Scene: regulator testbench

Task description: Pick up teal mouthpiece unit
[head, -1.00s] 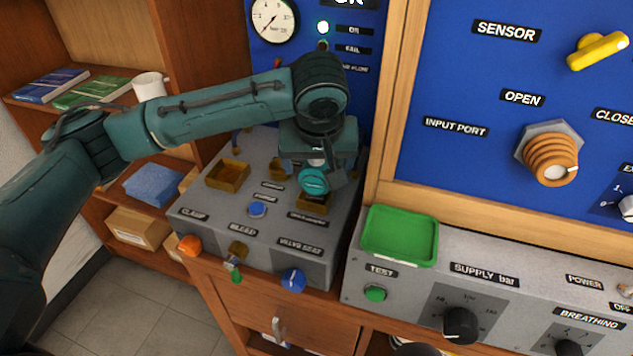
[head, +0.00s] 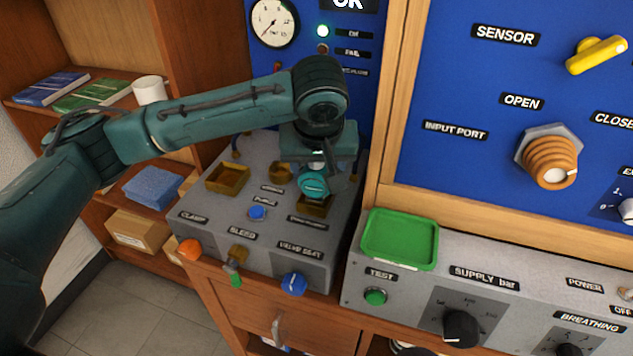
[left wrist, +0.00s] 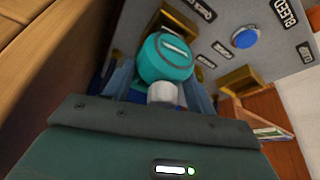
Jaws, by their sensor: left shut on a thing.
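The teal mouthpiece unit (head: 313,184) is a round teal piece with a pale slot and a light neck. It sits at the right brass holder (head: 314,206) on the grey sloped console. My left gripper (head: 316,165) reaches it from behind and above. In the left wrist view the unit (left wrist: 166,58) stands between the two fingers (left wrist: 165,95), which are shut on its pale neck. I cannot tell whether the unit still touches its holder. My right gripper is not in view.
The grey console (head: 215,212) carries another brass tray (head: 228,177), a blue button (head: 257,213), an orange knob (head: 189,249) and a blue knob (head: 293,284). A green tray (head: 400,238) lies to the right. A wooden frame post (head: 388,110) stands close to the gripper's right.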

